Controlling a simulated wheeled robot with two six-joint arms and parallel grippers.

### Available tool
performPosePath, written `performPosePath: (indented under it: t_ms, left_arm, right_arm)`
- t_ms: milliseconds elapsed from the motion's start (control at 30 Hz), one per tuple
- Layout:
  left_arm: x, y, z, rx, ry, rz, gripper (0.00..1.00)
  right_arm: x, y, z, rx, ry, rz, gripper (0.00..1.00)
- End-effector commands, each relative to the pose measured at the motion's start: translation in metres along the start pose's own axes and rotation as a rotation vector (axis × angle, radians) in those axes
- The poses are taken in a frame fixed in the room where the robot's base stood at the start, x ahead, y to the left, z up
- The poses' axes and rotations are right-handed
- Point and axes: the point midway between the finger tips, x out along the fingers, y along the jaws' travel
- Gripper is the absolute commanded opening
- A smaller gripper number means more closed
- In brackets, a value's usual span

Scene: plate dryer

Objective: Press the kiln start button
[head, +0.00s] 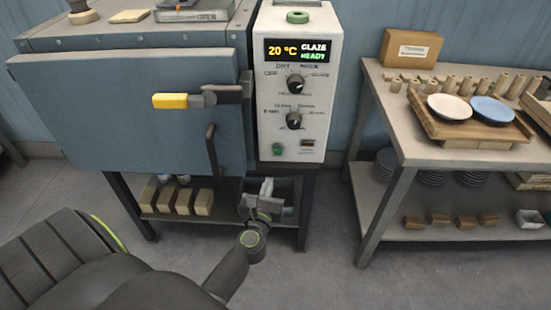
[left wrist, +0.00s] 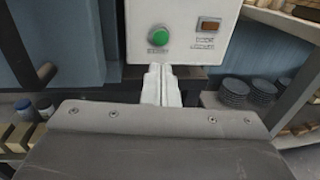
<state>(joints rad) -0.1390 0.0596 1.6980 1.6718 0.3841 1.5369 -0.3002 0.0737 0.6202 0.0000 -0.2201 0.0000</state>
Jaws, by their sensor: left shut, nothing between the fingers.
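The kiln start button is the green round button (head: 277,148) low on the white control panel (head: 330,50). It also shows in the left wrist view (left wrist: 158,36), just above my fingertips. My left gripper (head: 267,186) is below the panel in the head view, shut and empty. In the left wrist view its pale fingers (left wrist: 161,72) are together, with their tips near the panel's lower edge and apart from the button in the picture. The panel display (head: 298,50) reads 20 °C, GLAZE, READY. My right gripper is not in view.
The blue kiln door (head: 130,110) is closed, with a yellow-ended lever (head: 172,101) and a dark vertical handle (head: 212,150). Two black knobs sit above the button, and an orange-brown switch (left wrist: 208,25) is right of it. A side table (head: 410,130) with plates stands at right.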

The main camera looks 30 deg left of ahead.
Motion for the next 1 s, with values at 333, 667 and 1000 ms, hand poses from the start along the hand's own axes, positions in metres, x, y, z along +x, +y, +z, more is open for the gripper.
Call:
performPosePath:
  t_ms: [333,667,1000]
  left_arm:
    - [0.073,0.0,0.001,0.002,-0.002,-0.001,0.0]
    - [0.11,0.0,0.0,0.001,0.0,-0.001,0.0]
    - [0.114,0.0,0.0,0.0,0.001,-0.001,0.0]
  right_arm:
    - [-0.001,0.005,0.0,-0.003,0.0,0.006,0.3]
    - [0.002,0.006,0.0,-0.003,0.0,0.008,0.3]
    - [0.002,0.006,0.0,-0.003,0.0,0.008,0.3]
